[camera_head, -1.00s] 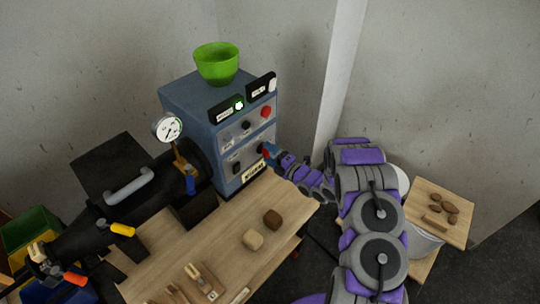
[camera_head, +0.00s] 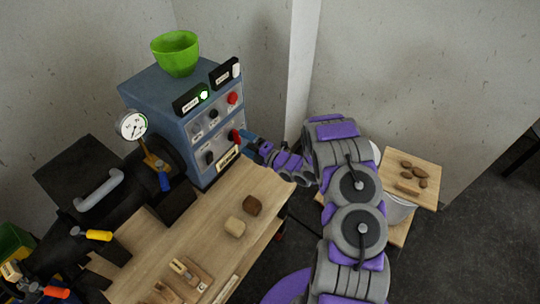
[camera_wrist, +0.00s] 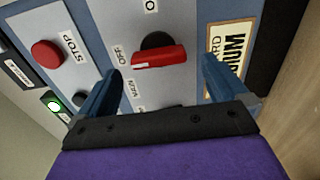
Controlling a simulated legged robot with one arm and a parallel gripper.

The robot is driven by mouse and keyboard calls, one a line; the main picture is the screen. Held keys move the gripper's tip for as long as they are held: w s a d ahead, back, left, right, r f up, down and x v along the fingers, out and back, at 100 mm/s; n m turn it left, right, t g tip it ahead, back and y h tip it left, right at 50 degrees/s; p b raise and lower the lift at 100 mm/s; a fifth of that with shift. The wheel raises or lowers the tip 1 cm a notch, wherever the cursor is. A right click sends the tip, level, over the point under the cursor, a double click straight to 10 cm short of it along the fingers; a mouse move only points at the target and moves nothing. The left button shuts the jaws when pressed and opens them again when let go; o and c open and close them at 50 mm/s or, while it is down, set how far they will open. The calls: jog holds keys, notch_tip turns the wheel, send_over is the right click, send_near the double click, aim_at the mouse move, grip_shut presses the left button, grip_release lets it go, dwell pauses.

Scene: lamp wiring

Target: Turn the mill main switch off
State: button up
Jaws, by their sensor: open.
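The mill main switch (camera_wrist: 158,56) is a red rotary handle on a black round base. In the wrist view it lies crosswise between my fingertips, with the label OFF at its left and part of another label above it. My gripper (camera_wrist: 160,78) is open, with one blue finger on each side of the switch; I cannot tell whether either touches it. In the head view my gripper (camera_head: 246,138) is at the front panel of the blue mill cabinet (camera_head: 160,100), and the red switch shows partly beside its tip.
A red STOP button (camera_wrist: 47,54) and a lit green light (camera_wrist: 53,106) are left of the switch in the wrist view. A green bowl (camera_head: 176,56) stands on the cabinet. A wooden bench (camera_head: 185,240) holds two small blocks. A pressure gauge (camera_head: 132,125) is at left.

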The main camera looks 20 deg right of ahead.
jog(key=p+v, duration=0.1)
jog(key=v, duration=1.4)
jog(key=shift+w, duration=0.1)
